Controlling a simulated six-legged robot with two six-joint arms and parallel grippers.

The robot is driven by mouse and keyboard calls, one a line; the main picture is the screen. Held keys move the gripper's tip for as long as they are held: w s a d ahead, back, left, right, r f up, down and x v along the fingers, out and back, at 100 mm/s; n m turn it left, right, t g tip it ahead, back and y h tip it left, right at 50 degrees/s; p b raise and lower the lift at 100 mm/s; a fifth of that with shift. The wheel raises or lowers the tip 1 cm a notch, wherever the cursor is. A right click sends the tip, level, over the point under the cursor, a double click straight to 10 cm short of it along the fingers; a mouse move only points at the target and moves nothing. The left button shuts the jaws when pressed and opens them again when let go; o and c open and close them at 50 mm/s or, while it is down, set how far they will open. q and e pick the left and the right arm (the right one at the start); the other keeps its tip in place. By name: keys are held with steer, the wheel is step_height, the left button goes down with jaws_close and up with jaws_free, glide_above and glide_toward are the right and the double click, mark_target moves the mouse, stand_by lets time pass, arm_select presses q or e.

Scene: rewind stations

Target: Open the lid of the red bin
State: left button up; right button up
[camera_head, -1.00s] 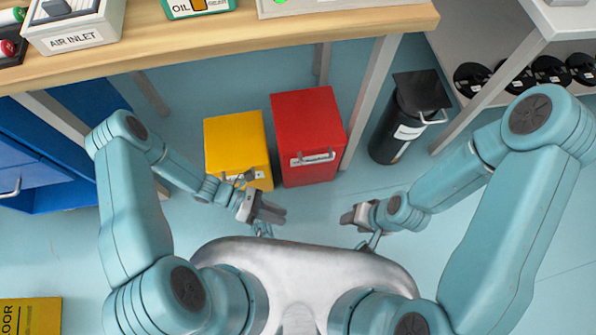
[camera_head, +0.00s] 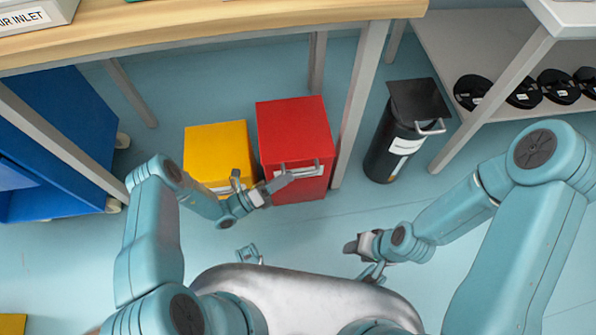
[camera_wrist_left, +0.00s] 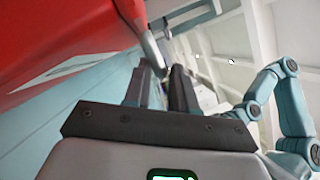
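The red bin (camera_head: 295,130) stands on the floor under the wooden table, its lid closed. A pale handle (camera_head: 308,171) runs across the upper front. My left gripper (camera_head: 283,181) is at the left end of this handle. In the left wrist view the fingers of my left gripper (camera_wrist_left: 160,80) are apart, with a grey bar (camera_wrist_left: 152,48) of the handle at their tips. I cannot tell whether they touch it. The red bin also fills the upper left there (camera_wrist_left: 60,40). My right gripper (camera_head: 354,246) hangs low near my body, away from the bin; its finger gap is unclear.
A yellow bin (camera_head: 217,150) stands close left of the red one. A black bin (camera_head: 396,140) with a dark lid stands to the right, beyond a table leg (camera_head: 357,100). The wooden table edge (camera_head: 220,32) overhangs behind. Floor in front is clear.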

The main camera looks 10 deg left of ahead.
arm_select(q)
steer(key=shift+x, duration=2.2)
jaws_close()
steer(key=shift+r, duration=0.1)
